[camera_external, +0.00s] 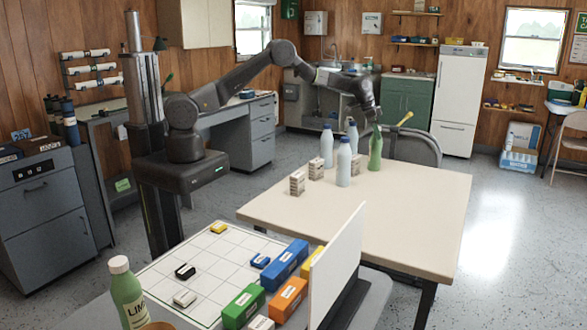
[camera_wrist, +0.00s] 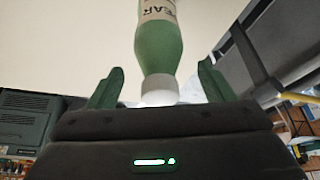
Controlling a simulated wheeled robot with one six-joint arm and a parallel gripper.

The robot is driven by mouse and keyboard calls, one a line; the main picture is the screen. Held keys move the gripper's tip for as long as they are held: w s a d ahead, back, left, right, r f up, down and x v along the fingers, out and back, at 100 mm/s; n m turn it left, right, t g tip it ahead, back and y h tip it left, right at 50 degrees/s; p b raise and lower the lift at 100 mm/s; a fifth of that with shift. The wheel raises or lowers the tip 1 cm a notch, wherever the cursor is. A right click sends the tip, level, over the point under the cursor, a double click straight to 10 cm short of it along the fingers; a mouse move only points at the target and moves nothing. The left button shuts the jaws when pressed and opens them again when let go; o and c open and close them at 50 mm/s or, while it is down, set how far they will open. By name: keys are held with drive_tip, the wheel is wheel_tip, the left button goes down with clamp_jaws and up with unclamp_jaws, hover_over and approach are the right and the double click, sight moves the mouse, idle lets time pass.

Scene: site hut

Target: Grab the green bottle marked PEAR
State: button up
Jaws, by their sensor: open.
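The green bottle marked PEAR (camera_external: 376,152) stands upright near the far right edge of the cream table (camera_external: 410,215). In the wrist view the same bottle (camera_wrist: 158,45) shows its label with "EAR" readable, and its white cap points toward my gripper. My gripper (camera_wrist: 158,88) is open, with one finger on each side of the bottle's cap end, apart from it and holding nothing. In the external view my gripper (camera_external: 374,117) is just above the bottle's top. The bottle's base is out of the wrist view.
Several pale blue-white bottles (camera_external: 343,163) and small boxes (camera_external: 297,183) stand left of the green bottle. A dark chair (camera_external: 415,148) is close behind it. Another green bottle (camera_external: 128,295) stands at the front left, beside a gridded board (camera_external: 215,250). The table's front right is clear.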

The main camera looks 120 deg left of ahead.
drive_tip(key=shift+x, duration=1.1)
drive_tip(key=c, duration=1.3)
drive_tip(key=shift+o, duration=0.2)
drive_tip(key=shift+r, duration=0.1)
